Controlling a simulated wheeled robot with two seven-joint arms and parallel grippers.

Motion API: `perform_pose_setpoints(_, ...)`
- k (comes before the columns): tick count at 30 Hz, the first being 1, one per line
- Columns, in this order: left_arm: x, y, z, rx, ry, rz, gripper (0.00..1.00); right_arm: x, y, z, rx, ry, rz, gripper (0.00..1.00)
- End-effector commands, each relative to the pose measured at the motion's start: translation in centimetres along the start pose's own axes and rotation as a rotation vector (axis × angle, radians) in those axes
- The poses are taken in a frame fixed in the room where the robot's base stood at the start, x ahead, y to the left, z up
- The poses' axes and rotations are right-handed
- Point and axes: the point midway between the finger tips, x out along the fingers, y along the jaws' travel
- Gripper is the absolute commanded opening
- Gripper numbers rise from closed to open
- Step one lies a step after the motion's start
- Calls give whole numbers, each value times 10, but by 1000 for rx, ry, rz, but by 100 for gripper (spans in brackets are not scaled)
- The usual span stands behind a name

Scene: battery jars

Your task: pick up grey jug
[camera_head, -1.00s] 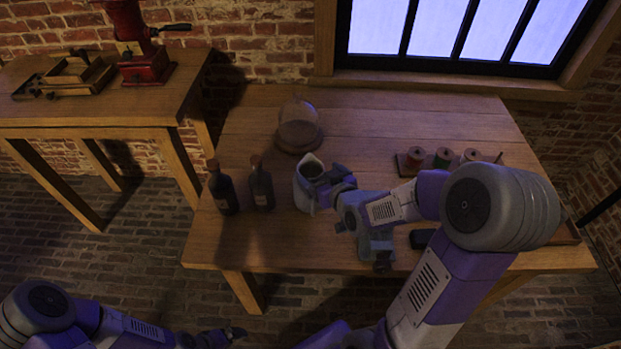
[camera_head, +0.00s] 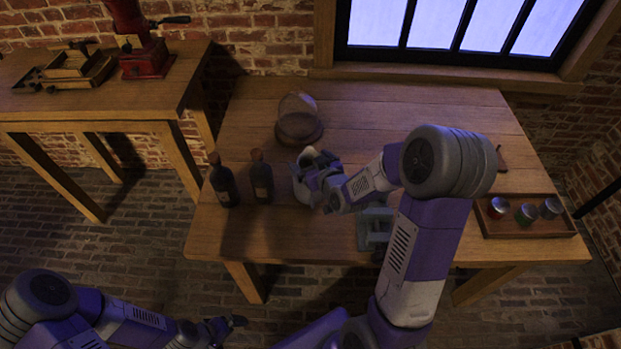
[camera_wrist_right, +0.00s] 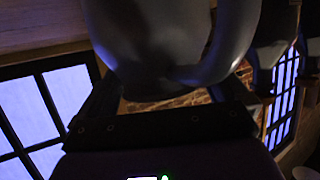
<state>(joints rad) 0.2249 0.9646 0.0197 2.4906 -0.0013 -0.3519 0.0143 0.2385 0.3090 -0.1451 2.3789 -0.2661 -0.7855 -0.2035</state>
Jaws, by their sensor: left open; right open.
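The grey jug (camera_head: 301,190) stands on the wooden table (camera_head: 230,240), mostly hidden behind my right gripper in the head view. In the right wrist view the jug's rounded grey body (camera_wrist_right: 150,45) fills the top middle, with its curved handle (camera_wrist_right: 228,45) toward the right. My right gripper (camera_head: 318,168) is at the jug; its dark fingers lie either side of the body in the wrist view (camera_wrist_right: 165,105). It is open; whether a finger touches the jug I cannot tell. My left gripper (camera_head: 232,323) is open, low at the front, away from the table.
Two dark bottles (camera_head: 262,182) (camera_head: 224,186) stand left of the jug. A glass dome (camera_head: 298,118) is behind it. A tray (camera_head: 530,228) with three small jars lies at the right. A blue-grey object (camera_head: 374,228) stands near the front edge, partly behind my right arm.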

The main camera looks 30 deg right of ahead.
Motion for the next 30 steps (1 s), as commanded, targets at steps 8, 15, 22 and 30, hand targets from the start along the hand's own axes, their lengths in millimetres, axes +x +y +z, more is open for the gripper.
perform_pose_setpoints(8, 0, 0, 0, 0, 0, 0, 100, 0, 0, 0, 0, 0, 0, 65)
perform_pose_setpoints(15, 0, 0, 0, 0, 0, 0, 100, 0, 0, 0, 0, 0, 0, 28)
perform_pose_setpoints(22, 0, 0, 0, 0, 0, 0, 100, 0, 0, -2, -1, 4, 0, 28)
perform_pose_setpoints(30, -3, 1, 0, 0, 0, 0, 100, -4, 0, -10, -1, 5, 0, 28)
